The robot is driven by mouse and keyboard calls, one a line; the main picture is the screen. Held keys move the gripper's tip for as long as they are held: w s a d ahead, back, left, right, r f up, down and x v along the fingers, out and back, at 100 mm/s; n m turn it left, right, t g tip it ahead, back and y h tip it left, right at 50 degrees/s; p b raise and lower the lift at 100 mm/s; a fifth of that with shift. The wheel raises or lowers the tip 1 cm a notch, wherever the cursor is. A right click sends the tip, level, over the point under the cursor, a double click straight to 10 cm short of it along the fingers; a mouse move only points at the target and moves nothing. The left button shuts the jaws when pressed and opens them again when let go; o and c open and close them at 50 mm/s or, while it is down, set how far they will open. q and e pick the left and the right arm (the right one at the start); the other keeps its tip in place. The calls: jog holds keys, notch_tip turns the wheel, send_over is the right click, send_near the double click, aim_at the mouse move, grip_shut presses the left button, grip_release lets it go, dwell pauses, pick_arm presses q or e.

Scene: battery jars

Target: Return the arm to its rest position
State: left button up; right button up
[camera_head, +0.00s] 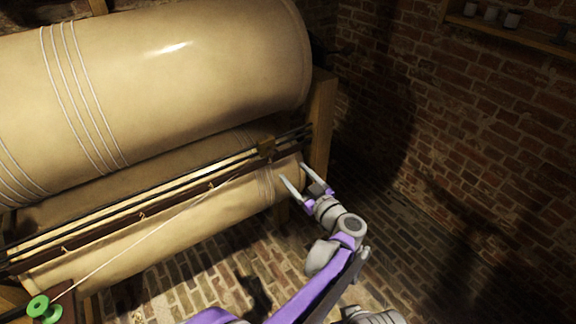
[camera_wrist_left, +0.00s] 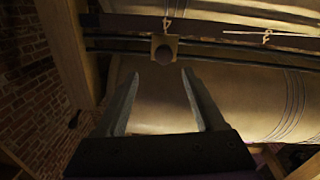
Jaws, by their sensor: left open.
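My left gripper (camera_head: 294,173) is at the middle of the head view, at the right end of a large machine with pale rollers. Its two fingers are spread apart with nothing between them. The left wrist view shows the same open fingers (camera_wrist_left: 160,75). A small brass-coloured block (camera_head: 266,148) sits on the machine's rail, just beyond and to the left of the fingertips. In the left wrist view the block (camera_wrist_left: 164,49) appears just past the gap between the fingers, apart from them. My right gripper is not in view.
The big upper roller (camera_head: 190,60) and lower roller (camera_head: 170,232) fill the left side. A wooden post (camera_head: 321,125) stands close behind the gripper. A green spool (camera_head: 40,307) with a cord is at lower left. Brick floor right of the machine looks clear; a shelf (camera_head: 510,32) hangs at upper right.

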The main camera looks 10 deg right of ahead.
pick_arm(q)
jog(key=shift+s+d, duration=0.1)
jog(key=shift+s, duration=0.3)
jog(key=w+a+r+m+t+h, duration=0.2)
jog(key=a+r+m+h, duration=0.1)
jog(key=a+r+h, duration=0.3)
jog(key=s+a+r+m+g+h, duration=0.3)
jog(key=s+a+m+h, duration=0.1)
jog(key=s+a, duration=0.15)
jog(key=s+a+f+g+y, duration=0.1)
jog(key=s+a+f+g, duration=0.3)
jog(key=s+a+f, duration=0.45)
jog(key=s+a+f+n+g+y, duration=0.1)
jog(key=s+a+f+g+y, duration=0.15)
jog(key=s+a+f, duration=0.65)
jog(key=s+a+f+g+y, duration=0.15)
jog(key=s+a+g, duration=0.35)
jog(key=s, duration=0.8)
notch_tip(320, 180, up, 18)
jog(key=p, duration=1.7)
jog(key=shift+w+a+n+t+h, duration=0.2)
jog(key=shift+w+n+t+h, duration=0.15)
jog(key=shift+w, duration=0.1)
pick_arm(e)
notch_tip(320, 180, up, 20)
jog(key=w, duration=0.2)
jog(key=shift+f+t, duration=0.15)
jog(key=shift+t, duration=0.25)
